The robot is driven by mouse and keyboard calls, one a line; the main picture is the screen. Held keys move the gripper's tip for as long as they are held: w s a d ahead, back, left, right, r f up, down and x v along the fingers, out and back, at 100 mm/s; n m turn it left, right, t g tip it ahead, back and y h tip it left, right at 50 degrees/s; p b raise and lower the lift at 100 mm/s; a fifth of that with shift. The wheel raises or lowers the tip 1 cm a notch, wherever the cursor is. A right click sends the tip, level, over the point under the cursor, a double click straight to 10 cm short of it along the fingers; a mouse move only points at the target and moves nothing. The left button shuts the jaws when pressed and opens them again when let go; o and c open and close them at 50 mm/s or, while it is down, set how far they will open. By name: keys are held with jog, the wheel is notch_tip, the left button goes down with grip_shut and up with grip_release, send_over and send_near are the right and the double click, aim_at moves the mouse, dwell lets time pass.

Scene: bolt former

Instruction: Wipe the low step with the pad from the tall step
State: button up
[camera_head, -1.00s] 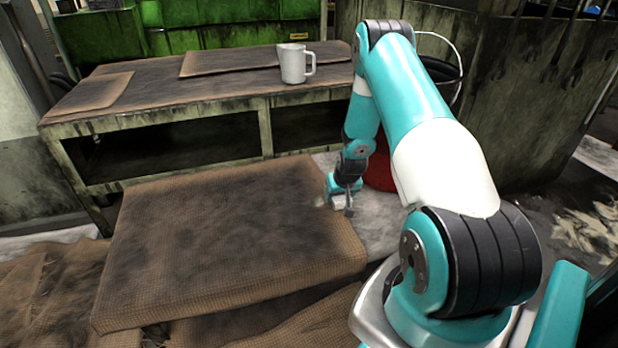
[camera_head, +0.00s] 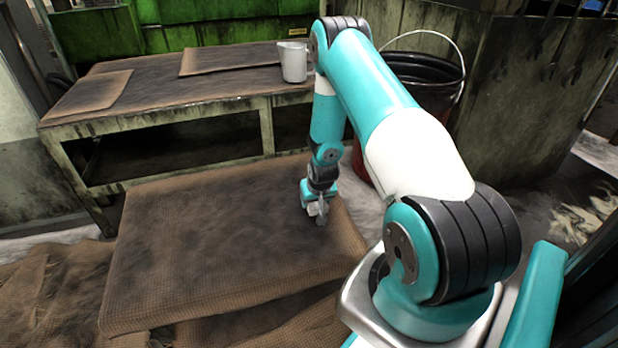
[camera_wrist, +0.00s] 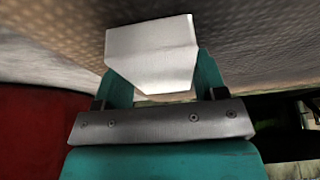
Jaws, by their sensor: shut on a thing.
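The low step (camera_head: 200,240) is a wide block with a brown, mesh-textured top and dark smudges, at the centre left of the head view. The tall step (camera_head: 150,88) is the worn bench behind it. My gripper (camera_head: 318,212) points down at the right part of the low step's top. It is shut on the pad (camera_wrist: 152,55), a small pale block that fills the wrist view's upper middle. The mesh surface (camera_wrist: 245,40) lies just beyond the pad. I cannot tell whether the pad touches it.
A white mug (camera_head: 292,62) and flat brown boards (camera_head: 230,60) sit on the tall step. A dark and red bucket (camera_head: 425,75) with a wire handle stands behind my arm. Crumpled brown cloth (camera_head: 40,290) lies at the left. Green panels (camera_head: 200,40) close the back.

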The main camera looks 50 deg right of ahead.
jog(key=shift+r+p, duration=0.25)
jog(key=shift+p, duration=0.2)
jog(key=r+p, duration=0.1)
jog(key=r, duration=0.1)
jog(key=r+p, duration=0.1)
jog(key=r, duration=0.1)
jog(key=shift+w+a+p, duration=0.1)
jog(key=shift+a+p, duration=0.1)
jog(key=shift+p, duration=0.15)
jog(key=shift+d+r+p, duration=0.1)
jog(key=shift+r+p, duration=1.3)
jog(key=shift+r, duration=0.25)
